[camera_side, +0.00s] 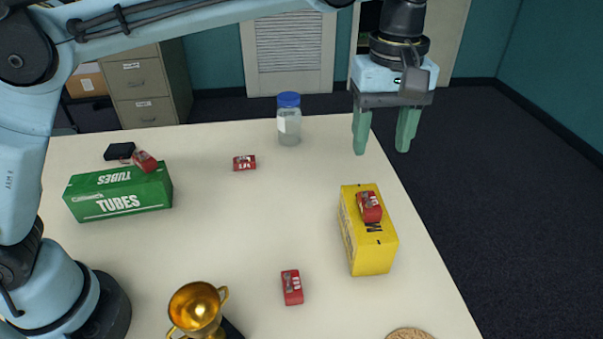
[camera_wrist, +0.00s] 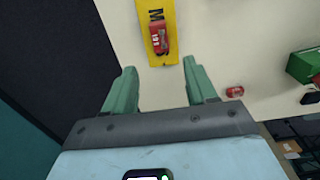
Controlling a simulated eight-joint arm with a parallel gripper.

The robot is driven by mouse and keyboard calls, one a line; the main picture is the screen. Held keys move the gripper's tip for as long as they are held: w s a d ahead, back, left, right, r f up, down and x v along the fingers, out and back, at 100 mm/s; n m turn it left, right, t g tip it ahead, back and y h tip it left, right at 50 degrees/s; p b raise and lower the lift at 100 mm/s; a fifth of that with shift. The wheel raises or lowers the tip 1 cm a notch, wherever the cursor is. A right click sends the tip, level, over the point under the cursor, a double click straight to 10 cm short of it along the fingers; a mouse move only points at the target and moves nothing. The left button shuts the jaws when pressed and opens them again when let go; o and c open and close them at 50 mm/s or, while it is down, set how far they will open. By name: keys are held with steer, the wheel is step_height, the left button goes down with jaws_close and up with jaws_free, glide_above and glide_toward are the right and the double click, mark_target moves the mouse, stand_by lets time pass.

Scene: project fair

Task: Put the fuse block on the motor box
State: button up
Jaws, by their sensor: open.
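The motor box is likely the yellow box (camera_side: 371,252) on the right of the table, its lettering partly covered. A small red block (camera_side: 369,207), which looks like a fuse block, lies on top of it. In the wrist view the yellow box (camera_wrist: 170,14) and its red block (camera_wrist: 159,38) are ahead of my fingers. Similar red blocks lie on the table near the jar (camera_side: 244,163), at the front (camera_side: 292,287), and on the green box (camera_side: 145,161). My gripper (camera_side: 382,151) is open and empty, raised above the table's right edge, apart from every block.
A green TUBES box (camera_side: 120,199) stands at left with a black object (camera_side: 119,151) behind it. A blue-lidded jar (camera_side: 289,122) stands at the back. A gold trophy (camera_side: 196,307) and a round tan object (camera_side: 410,334) are at the front. The table middle is clear.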

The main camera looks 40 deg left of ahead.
steer(key=s+a+m+t+h, duration=0.1)
steer(key=s+a+m+t, duration=0.25)
steer(key=a, duration=1.15)
steer(key=s+a+f+m+t+y, duration=0.1)
steer(key=s+a+f+m+t, duration=0.2)
steer(key=s+a+f+m, duration=0.2)
steer(key=s+a+f, duration=0.2)
steer(key=s+a, duration=0.2)
steer(key=a, duration=0.1)
steer(key=shift+s+a+f+t, duration=0.25)
steer(key=shift+a+f+t, duration=0.05)
steer(key=shift+a+t, duration=0.1)
